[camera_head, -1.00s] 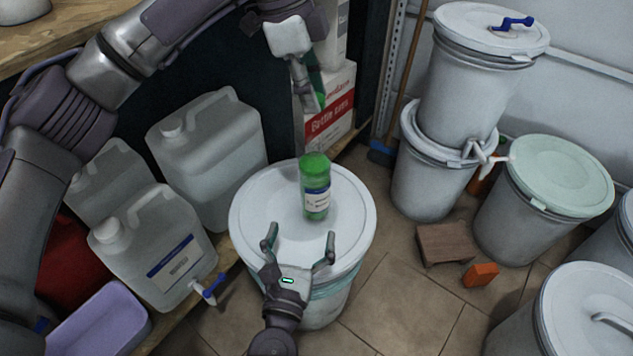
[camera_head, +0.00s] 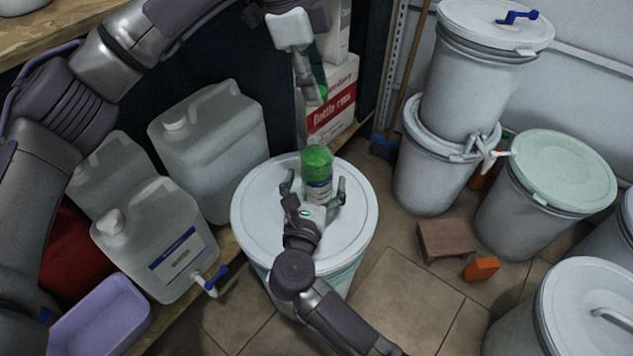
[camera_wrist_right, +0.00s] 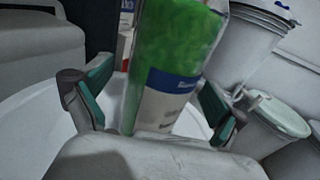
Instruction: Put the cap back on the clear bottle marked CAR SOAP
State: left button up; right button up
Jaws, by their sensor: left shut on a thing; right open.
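A clear bottle with green contents and a white and blue label (camera_head: 317,162) stands upright on a white drum lid (camera_head: 257,212). Its label print is too small to read. My right gripper (camera_head: 314,187) is open, with one finger on each side of the bottle's lower part. In the right wrist view the bottle (camera_wrist_right: 172,85) stands between the two open fingers, with gaps beside it; its top is cut off. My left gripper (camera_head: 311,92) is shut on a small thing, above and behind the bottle. I cannot make out that thing, and no loose cap is clear to see.
Several translucent jugs (camera_head: 212,150) and a lilac tub (camera_head: 100,318) stand at the left. A red and white box (camera_head: 332,105) is behind my left gripper. White drums (camera_head: 450,170) stand at the right, near a brown block (camera_head: 446,240) and an orange block (camera_head: 481,269).

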jog(key=shift+w+d, duration=0.1)
jog(key=shift+w, duration=0.2)
jog(key=c, duration=1.8)
pick_arm(q)
send_over(322, 146)
jog(key=w+a, duration=0.1)
jog(key=shift+a+f, duration=0.2)
jog(key=shift+f, duration=2.25)
jog(key=shift+f, duration=0.15)
jog(key=shift+f, duration=0.75)
jog(key=shift+f, duration=0.55)
pick_arm(e)
grip_shut()
